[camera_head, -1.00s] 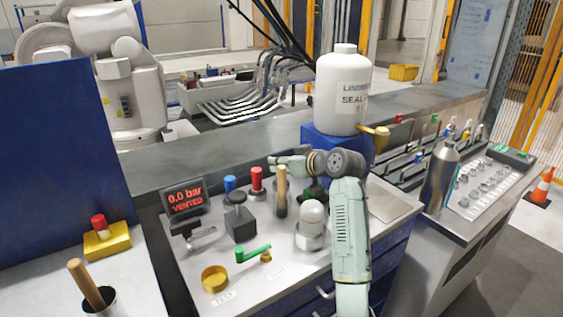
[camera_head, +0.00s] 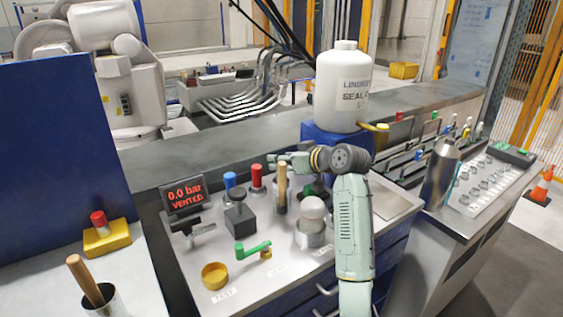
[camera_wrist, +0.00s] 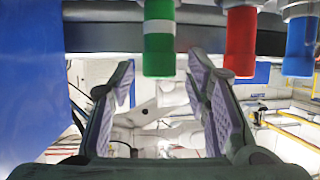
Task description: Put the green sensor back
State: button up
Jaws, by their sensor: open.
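The green sensor (camera_wrist: 158,50), a cylinder with a white band, shows at the top of the wrist view, its upper end cut off by the frame edge. My gripper (camera_wrist: 164,82) is open and empty; its two fingers reach up on either side below the green sensor, and I cannot tell how far off it is in depth. In the head view my gripper (camera_head: 283,160) is over the back of the bench panel. I cannot make out the green sensor surely there.
A red cylinder (camera_wrist: 240,45) and a blue cylinder (camera_wrist: 300,45) stand beside the green one. A wooden handle (camera_head: 281,185) rises close to my gripper. A white bottle (camera_head: 342,90) stands behind on a blue block. The display (camera_head: 185,195) reads 0.0 bar, VENTED.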

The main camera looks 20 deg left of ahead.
jog(key=b+v, duration=0.3)
jog(key=v, duration=0.7)
jog(key=shift+s+d+r, duration=0.2)
jog(key=shift+s+d, duration=0.05)
jog(key=shift+d, duration=0.05)
